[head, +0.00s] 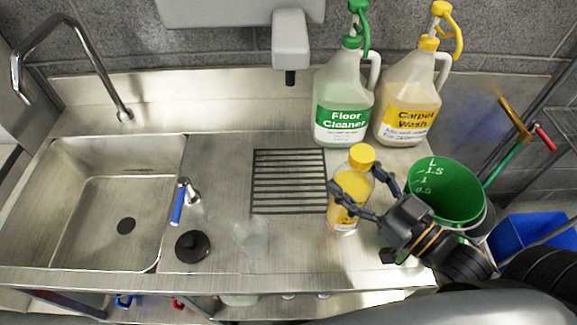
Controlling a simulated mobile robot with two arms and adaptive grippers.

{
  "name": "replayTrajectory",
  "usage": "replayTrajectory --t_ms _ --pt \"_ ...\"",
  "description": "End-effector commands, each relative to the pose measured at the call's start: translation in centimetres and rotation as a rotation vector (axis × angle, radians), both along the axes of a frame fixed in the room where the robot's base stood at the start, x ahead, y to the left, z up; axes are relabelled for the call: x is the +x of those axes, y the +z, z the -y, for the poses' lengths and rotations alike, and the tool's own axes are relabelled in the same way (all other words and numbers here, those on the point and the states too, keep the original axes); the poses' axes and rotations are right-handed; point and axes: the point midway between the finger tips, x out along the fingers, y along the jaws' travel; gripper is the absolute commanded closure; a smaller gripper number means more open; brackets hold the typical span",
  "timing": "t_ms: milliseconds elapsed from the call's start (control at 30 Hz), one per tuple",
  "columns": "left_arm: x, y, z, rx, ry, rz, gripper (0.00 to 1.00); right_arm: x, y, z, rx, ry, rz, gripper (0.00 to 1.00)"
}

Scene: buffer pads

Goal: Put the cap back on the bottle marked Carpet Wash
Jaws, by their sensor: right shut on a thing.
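A small bottle (343,220) with a yellow label and a yellow cap (361,157) stands on the steel counter right of the drain grate. The label's writing is too small to read. The cap appears to sit on the bottle's top; whether it is fully seated I cannot tell. My right gripper (357,188) is shut on this bottle, its fingers around the body below the cap. A large jug marked Carpet Wash (409,105), with a yellow pump top, stands at the back right. My left gripper is not in view.
A Floor Cleaner jug (344,105) stands beside the Carpet Wash jug. A green measuring bucket (447,190) is right of my gripper. A clear funnel-like piece (251,240) and a black stopper (193,246) lie left, near the sink (100,210). The slotted grate (289,181) is clear.

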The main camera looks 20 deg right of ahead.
Motion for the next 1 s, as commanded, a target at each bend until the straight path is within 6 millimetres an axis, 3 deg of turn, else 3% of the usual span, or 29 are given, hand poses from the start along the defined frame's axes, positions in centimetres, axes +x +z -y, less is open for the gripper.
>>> replayTrajectory --t_ms 367,800,1000 --pt "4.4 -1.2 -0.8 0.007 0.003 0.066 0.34 5.0 0.3 -2.1 0.003 0.002 0.015 1.00" --pt "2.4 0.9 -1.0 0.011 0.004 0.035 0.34 12.8 0.7 -5.3 0.004 0.000 0.011 1.00" --pt "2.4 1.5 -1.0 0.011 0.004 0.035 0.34 15.7 0.5 -6.5 0.003 0.000 0.009 1.00"
